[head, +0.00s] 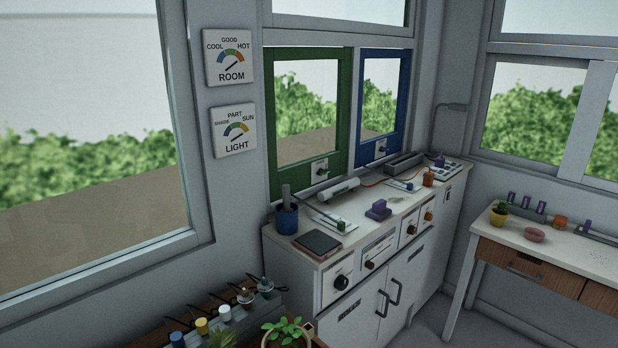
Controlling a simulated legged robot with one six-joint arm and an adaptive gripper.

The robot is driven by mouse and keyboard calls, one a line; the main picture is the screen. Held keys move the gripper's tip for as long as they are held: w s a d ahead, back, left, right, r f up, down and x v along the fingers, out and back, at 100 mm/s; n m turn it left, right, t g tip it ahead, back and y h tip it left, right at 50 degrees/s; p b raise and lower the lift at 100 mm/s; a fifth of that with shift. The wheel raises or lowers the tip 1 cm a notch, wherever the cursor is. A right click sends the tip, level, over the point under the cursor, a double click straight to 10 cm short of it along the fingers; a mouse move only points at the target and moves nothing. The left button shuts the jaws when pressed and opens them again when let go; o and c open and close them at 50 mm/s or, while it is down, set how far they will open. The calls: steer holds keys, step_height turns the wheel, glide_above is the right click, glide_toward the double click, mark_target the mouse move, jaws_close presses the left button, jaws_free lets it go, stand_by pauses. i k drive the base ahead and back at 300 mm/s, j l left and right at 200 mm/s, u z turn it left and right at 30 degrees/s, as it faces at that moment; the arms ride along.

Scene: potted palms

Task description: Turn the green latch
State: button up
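The green-framed window (341,115) is in the middle of the head view, above the back of the counter. Its latch (321,169) is a small dark handle on a pale plate at the lower right of the green frame. The exact angle of the handle is too small to tell. The blue-framed window (404,95) stands to its right, with a similar latch (381,148) on its lower frame. My gripper is not in view.
A bench (575,252) stands right. Bottles and plants fill the lower front. Some grey floor shows between counter and bench.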

mark_target(321, 171)
steer(key=i+l+u, duration=0.6)
steer(key=l, duration=0.2)
steer(key=i+l, duration=0.25)
steer(key=l, duration=0.15)
steer(key=i+l+z, duration=0.1)
steer(key=i+l, duration=0.15)
steer(key=i+l+z, duration=0.15)
steer(key=i+l, duration=0.25)
steer(key=i, duration=0.2)
